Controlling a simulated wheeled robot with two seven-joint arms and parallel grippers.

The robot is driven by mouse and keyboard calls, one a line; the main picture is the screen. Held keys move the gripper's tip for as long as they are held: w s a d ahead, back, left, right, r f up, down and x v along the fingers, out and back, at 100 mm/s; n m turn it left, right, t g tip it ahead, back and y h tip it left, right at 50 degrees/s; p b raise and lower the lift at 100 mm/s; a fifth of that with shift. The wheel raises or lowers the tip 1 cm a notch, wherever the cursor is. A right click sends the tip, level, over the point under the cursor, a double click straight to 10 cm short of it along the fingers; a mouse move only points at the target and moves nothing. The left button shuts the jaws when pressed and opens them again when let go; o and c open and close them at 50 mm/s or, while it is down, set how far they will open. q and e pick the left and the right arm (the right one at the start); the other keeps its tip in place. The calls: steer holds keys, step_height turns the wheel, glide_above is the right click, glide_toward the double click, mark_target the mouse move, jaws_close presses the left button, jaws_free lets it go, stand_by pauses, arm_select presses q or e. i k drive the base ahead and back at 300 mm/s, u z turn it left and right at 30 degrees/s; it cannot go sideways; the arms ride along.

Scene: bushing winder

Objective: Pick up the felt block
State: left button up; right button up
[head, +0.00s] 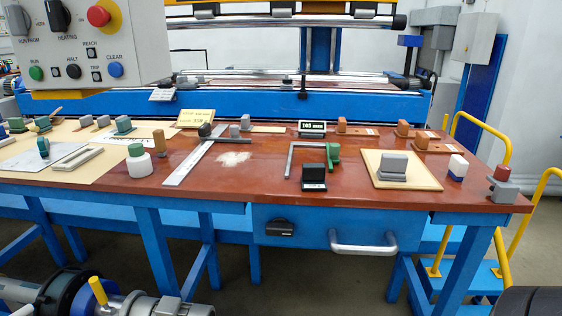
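I cannot tell for sure which item is the felt block. A grey block (393,162) sits on a grey base on a tan board (424,178) at the right of the red-brown bench top. A white block with a blue base (457,167) stands to the right of that board, near a grey piece with a red top (501,180). Several small blocks, such as a green-grey one (123,124), stand along the back left. Neither of my grippers shows in the head view.
The workbench (270,177) carries a steel rule (190,161), a white pile (233,158), a square (291,160), a black case (314,177) and a white-and-green jar (139,164). A control panel (85,45) hangs at upper left. Yellow rails (545,195) stand at right.

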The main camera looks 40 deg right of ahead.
mark_target(392, 167)
steer(key=u, duration=1.8)
steer(key=k, duration=2.6)
steer(key=z, duration=1.1)
